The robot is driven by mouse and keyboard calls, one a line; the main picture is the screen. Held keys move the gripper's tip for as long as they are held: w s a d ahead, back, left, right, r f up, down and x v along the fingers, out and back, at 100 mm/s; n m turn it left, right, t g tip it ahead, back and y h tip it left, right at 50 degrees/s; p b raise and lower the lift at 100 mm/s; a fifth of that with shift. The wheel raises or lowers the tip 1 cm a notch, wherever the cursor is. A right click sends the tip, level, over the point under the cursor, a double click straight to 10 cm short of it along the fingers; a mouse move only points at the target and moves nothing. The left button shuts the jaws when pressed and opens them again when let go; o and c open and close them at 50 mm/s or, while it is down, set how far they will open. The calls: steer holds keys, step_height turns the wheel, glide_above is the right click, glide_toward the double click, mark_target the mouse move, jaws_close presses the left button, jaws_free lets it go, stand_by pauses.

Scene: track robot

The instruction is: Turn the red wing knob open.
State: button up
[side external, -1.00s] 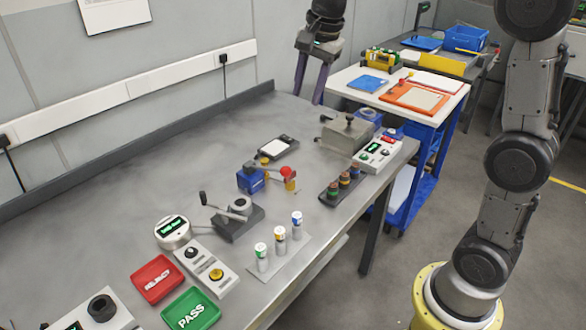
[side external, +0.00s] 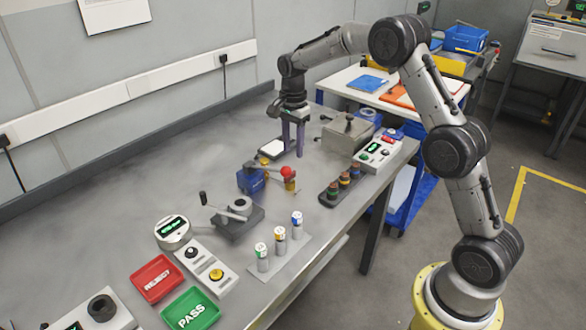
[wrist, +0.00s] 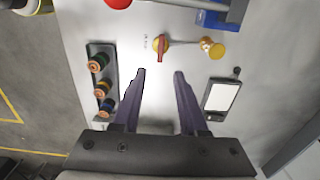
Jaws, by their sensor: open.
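The red wing knob (wrist: 161,50) shows in the wrist view as a narrow red bar on a yellow round body. It lies just beyond my fingertips, roughly centred between them in the picture. A pale stem runs right from it to a round yellow-orange part (wrist: 213,47). In the side view a red ball (side external: 286,173) and a yellow body (side external: 290,186) show there; the wing itself is hard to make out. My gripper (side external: 293,151) points down, open and empty, behind them. In the wrist view its two purple fingers (wrist: 159,73) stand apart with nothing between.
A blue block (side external: 250,181) stands left of the knob. A rack of spools (side external: 329,198) is to the right. A pad with a white screen (side external: 272,148) lies close to my fingers. A grey box (side external: 346,137) stands behind right.

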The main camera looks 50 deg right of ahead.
mark_target(293, 172)
step_height(293, 172, down, 8)
steer(key=shift+r, duration=0.1)
stand_by(0.4)
jaws_close()
